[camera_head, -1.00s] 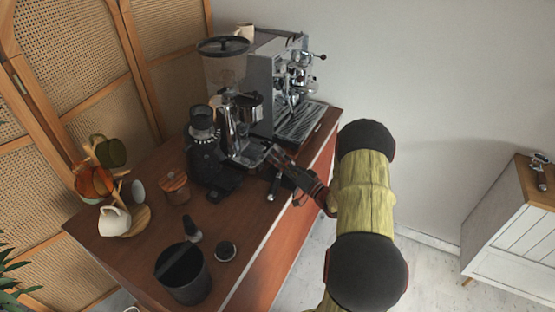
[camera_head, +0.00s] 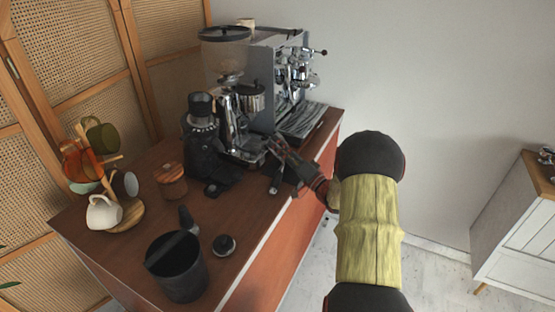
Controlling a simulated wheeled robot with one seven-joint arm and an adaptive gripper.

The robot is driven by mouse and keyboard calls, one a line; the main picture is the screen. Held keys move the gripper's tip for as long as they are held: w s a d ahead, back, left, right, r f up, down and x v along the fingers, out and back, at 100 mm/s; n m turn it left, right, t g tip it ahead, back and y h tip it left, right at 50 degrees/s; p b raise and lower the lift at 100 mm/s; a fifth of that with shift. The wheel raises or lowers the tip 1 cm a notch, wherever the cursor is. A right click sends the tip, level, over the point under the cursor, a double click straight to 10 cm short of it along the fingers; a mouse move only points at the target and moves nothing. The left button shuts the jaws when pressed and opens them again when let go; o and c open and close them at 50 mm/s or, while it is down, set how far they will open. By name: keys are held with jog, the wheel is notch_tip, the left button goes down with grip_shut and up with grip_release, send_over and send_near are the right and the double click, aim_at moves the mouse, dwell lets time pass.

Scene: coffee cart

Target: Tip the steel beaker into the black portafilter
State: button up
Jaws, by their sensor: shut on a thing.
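My gripper (camera_head: 289,158) reaches in from the right over the right edge of the brown cart top. It is shut on a small grey thing at its fingertips, which looks like the steel beaker (camera_head: 279,147). The beaker is small here and partly hidden by the fingers, so its exact tilt is hard to tell.
A black grinder (camera_head: 205,150) and a chrome grinder (camera_head: 232,120) stand left of the gripper, with the espresso machine (camera_head: 290,75) behind. A wooden jar (camera_head: 171,181), cup tree (camera_head: 125,214), black bin (camera_head: 178,270) and tamper (camera_head: 224,245) occupy the left and front.

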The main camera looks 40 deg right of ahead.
jog(key=shift+r+m+b, duration=0.15)
jog(key=shift+m+b, duration=0.15)
jog(key=shift+b, duration=0.4)
jog(key=m, duration=0.1)
jog(key=r+m+t+h+p, duration=0.1)
jog(key=m, duration=0.1)
jog(key=shift+r, duration=0.1)
jog(key=m+h+p, duration=0.1)
jog(key=m, duration=0.1)
jog(key=m+h, duration=0.2)
jog(key=m, duration=0.1)
jog(key=shift+s+d+p, duration=0.1)
jog(key=shift+d+p, duration=0.05)
jog(key=shift+p, duration=0.2)
jog(key=shift+d+r+m+h+p, duration=0.15)
jog(key=shift+m+h+p, duration=0.35)
jog(key=shift+m, duration=0.55)
jog(key=shift+r+m+h+p, duration=0.15)
jog(key=shift+m+h+p, duration=0.35)
jog(key=shift+m, duration=0.55)
jog(key=shift+s+d+r+m+h+p, duration=0.1)
jog(key=shift+m+h+p, duration=0.1)
jog(key=shift+m+h, duration=0.3)
jog(key=shift+w+d+r+m+h+p, duration=0.15)
jog(key=shift+m+h, duration=0.15)
jog(key=shift+m, duration=0.4)
jog(key=shift+s+f+m+h+p, duration=0.1)
jog(key=shift+s+m+h+p, duration=0.1)
jog(key=shift+m+h, duration=0.3)
jog(key=shift+y, duration=0.3)
